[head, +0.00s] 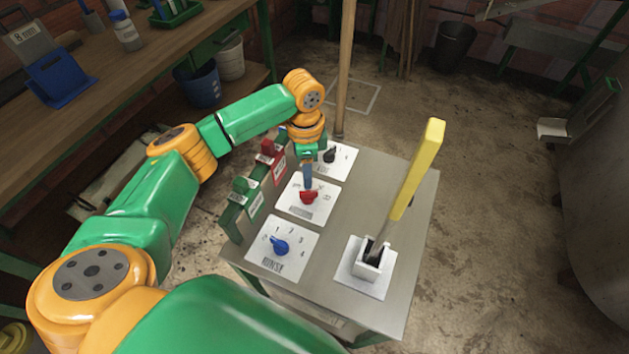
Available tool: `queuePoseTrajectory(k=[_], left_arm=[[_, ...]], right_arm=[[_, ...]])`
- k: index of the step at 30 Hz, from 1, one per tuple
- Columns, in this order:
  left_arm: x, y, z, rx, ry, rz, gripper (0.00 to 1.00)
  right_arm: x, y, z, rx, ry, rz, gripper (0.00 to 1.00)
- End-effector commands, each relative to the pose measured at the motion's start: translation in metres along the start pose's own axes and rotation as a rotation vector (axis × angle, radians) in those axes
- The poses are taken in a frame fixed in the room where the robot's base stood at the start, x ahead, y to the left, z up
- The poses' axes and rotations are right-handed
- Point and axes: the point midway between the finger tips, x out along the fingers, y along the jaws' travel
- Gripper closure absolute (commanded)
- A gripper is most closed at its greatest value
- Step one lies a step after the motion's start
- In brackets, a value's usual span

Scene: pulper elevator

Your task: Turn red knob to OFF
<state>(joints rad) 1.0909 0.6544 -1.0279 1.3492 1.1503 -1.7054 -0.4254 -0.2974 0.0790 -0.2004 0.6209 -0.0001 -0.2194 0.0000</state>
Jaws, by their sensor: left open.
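The red knob (309,197) sits on the middle white dial plate (295,207) of the grey control box (340,205). The plate has small lettering around the knob that I cannot read surely. My left gripper (307,185) comes down from above, with its blue-grey fingertips just behind or at the red knob. It is open. I cannot tell whether the fingers touch the knob, and part of the knob's far side is hidden by them. My right gripper is not in view.
A blue knob (280,246) on the RINSE plate is nearer, and a black knob (330,155) is farther back. A yellow lever (417,170) rises at the right. Green and red switches (268,152) line the box's left edge. A wooden pole (344,70) stands behind.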

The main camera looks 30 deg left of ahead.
Motion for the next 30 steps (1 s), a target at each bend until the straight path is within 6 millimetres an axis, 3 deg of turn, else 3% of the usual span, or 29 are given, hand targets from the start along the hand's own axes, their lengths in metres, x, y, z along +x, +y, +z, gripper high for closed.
queuePoseTrajectory(k=[6, 9, 17, 18, 22, 23, 30], left_arm=[[0.044, 0.002, 0.001, 0.001, -0.003, 0.003, 0.57], [0.057, 0.001, 0.000, 0.001, 0.000, 0.000, 0.57], [0.062, 0.001, -0.001, 0.003, 0.001, -0.002, 0.57], [0.062, 0.001, -0.001, 0.002, 0.001, -0.002, 0.60], [0.062, 0.001, -0.001, 0.002, 0.001, -0.002, 0.95], [0.062, 0.001, -0.001, 0.002, 0.001, -0.002, 1.00], [0.062, 0.001, -0.001, 0.000, 0.001, -0.001, 1.00]], right_arm=[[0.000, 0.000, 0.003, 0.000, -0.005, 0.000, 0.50], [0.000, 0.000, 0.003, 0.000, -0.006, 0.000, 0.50], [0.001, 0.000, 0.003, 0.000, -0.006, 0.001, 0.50], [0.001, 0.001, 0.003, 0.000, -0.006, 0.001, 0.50], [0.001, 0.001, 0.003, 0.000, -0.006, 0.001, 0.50], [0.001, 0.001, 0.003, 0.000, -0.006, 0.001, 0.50], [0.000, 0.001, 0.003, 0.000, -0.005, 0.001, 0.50]])
